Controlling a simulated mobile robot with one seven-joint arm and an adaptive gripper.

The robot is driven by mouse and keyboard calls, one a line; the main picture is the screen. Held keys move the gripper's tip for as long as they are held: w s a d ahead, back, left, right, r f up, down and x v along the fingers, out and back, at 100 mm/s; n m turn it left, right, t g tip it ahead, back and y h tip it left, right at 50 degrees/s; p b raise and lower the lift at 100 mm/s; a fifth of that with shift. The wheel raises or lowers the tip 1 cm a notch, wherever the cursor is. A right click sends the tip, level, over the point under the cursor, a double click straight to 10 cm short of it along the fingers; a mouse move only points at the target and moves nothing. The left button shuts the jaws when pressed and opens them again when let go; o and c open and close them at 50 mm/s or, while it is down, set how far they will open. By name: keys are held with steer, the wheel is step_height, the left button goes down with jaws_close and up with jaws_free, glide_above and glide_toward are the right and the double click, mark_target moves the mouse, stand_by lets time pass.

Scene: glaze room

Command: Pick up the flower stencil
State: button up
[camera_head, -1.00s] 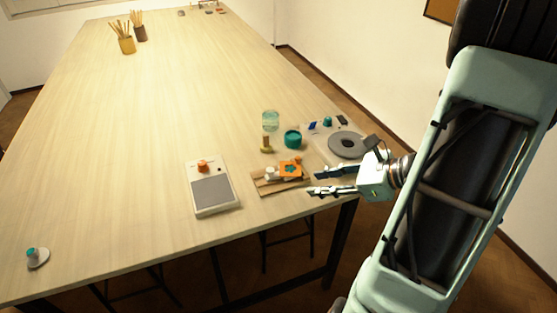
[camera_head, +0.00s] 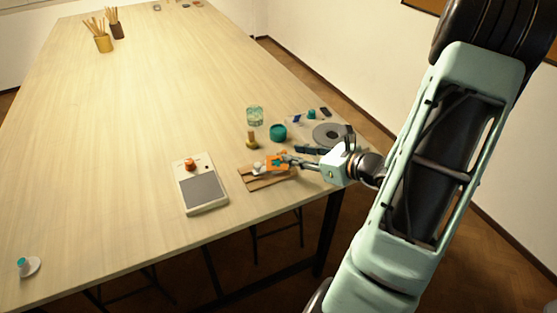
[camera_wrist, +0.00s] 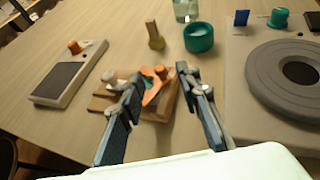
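The flower stencil is an orange plate with a teal flower shape (camera_head: 276,163). It rests on a wooden board at the table's right front edge. In the wrist view the stencil (camera_wrist: 150,92) shows between and beyond my fingers, partly covered by the left finger. My gripper (camera_head: 300,157) is open, with its fingertips close to the stencil on its right side. In the wrist view the gripper (camera_wrist: 160,100) has its two fingers wide apart with nothing clamped between them. I cannot tell whether a finger touches the stencil.
The wooden board (camera_head: 258,184) also holds a small whitish item. A scale with an orange knob (camera_head: 203,188) stands left. Behind are a wooden stamp (camera_head: 251,141), a teal jar (camera_head: 278,132) and a glass (camera_head: 254,116). A grey wheel (camera_head: 330,134) lies right. The table's middle is clear.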

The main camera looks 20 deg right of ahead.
mark_target(283, 151)
steer(key=x, duration=0.3)
steer(key=shift+w+a, duration=0.1)
steer(key=shift+w, duration=0.2)
steer(key=shift+c, duration=0.2)
jaws_close()
steer(key=shift+r, duration=0.1)
